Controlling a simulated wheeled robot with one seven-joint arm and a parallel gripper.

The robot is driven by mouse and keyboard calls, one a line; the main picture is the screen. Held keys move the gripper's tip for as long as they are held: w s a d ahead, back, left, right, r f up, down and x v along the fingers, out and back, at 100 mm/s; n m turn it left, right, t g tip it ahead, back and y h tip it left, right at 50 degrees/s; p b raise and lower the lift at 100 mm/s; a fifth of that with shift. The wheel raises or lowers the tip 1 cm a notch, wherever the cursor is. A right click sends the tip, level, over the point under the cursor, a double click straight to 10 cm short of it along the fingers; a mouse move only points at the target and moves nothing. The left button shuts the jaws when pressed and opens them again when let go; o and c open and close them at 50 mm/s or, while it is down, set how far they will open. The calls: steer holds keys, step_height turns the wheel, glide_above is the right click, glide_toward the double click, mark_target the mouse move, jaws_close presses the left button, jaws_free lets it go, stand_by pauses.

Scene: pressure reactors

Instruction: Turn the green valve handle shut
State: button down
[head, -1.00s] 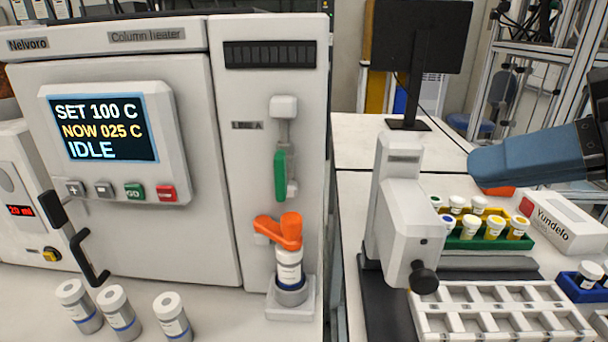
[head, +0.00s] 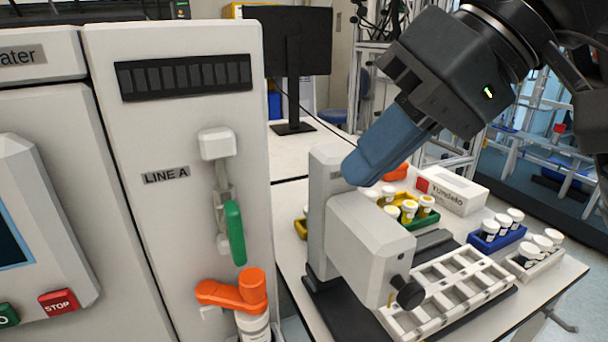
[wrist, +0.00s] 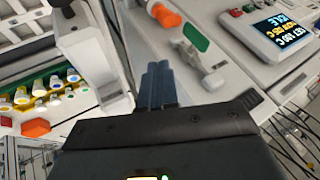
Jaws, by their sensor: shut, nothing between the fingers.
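The green valve handle (head: 235,233) hangs down along the line on the column heater's front panel, under a white fitting (head: 217,143) and beside the "LINE A" label. It also shows in the wrist view (wrist: 196,37). My gripper (head: 362,172) is shut and empty, its blue fingers to the right of the handle and clear of it, in front of the grey press-like device. In the wrist view the closed fingers (wrist: 157,72) point toward the panel, apart from the handle.
The grey device with a black knob (head: 408,292) stands right of the heater. A white rack (head: 450,285), vial trays (head: 497,232) and a white box (head: 452,189) lie further right. The heater's STOP button (head: 58,302) is at left. Space before the panel is open.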

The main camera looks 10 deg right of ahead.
mark_target(234, 231)
steer(key=a+f, duration=0.7)
steer(key=a, duration=0.1)
steer(key=shift+w+a+p, duration=0.4)
steer(key=shift+f, duration=0.1)
steer(key=shift+y, duration=0.6)
